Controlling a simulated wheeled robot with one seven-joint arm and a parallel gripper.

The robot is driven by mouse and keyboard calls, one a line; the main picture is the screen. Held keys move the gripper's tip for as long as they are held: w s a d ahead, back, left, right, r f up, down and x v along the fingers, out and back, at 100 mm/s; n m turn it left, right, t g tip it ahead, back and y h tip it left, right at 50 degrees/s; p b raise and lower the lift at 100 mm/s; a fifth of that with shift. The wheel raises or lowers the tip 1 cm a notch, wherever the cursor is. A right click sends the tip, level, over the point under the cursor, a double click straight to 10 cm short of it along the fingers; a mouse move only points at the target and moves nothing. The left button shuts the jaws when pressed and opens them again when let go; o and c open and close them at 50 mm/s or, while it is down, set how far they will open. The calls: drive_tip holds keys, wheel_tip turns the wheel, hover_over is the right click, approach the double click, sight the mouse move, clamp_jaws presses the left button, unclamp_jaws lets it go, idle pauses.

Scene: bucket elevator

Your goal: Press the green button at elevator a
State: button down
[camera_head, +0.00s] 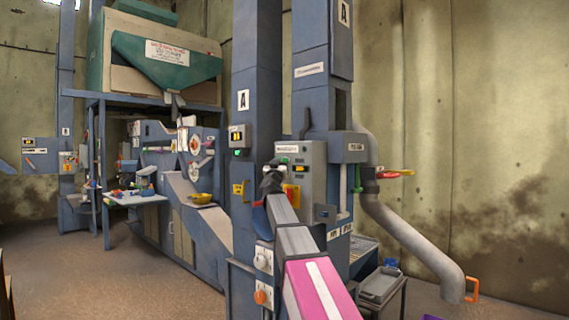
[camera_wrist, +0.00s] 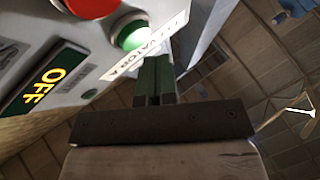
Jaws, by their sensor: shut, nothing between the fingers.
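The green button (camera_wrist: 131,36) has a pale, shiny cap and sits on a light grey control panel marked "ELEVATOR A" (camera_wrist: 150,52). My gripper (camera_wrist: 153,62) is shut and empty. In the wrist view its fingertips appear just below and right of the button; I cannot tell whether they touch it. In the head view my gripper (camera_head: 273,168) is in front of the left side of the grey control box (camera_head: 314,158) and hides part of it.
A red button (camera_wrist: 92,6) is beside the green one, and a display (camera_wrist: 50,82) reads "OFF". Blue elevator columns (camera_head: 262,75) marked "A" stand around the box. Floor is open at left.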

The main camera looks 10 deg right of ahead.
drive_tip(key=shift+w+d, duration=0.1)
idle(0.6)
drive_tip(key=shift+w+d, duration=0.15)
drive_tip(key=shift+d, duration=0.1)
drive_tip(key=shift+w+d, duration=0.3)
drive_tip(key=shift+d, duration=0.1)
idle(0.9)
drive_tip(key=shift+s+a, duration=0.55)
drive_tip(key=shift+a, duration=0.2)
idle(0.3)
drive_tip(key=s+a, duration=0.1)
drive_tip(key=a, duration=0.1)
drive_tip(key=s+a, duration=0.2)
idle(0.5)
drive_tip(key=shift+f, duration=0.1)
idle(0.5)
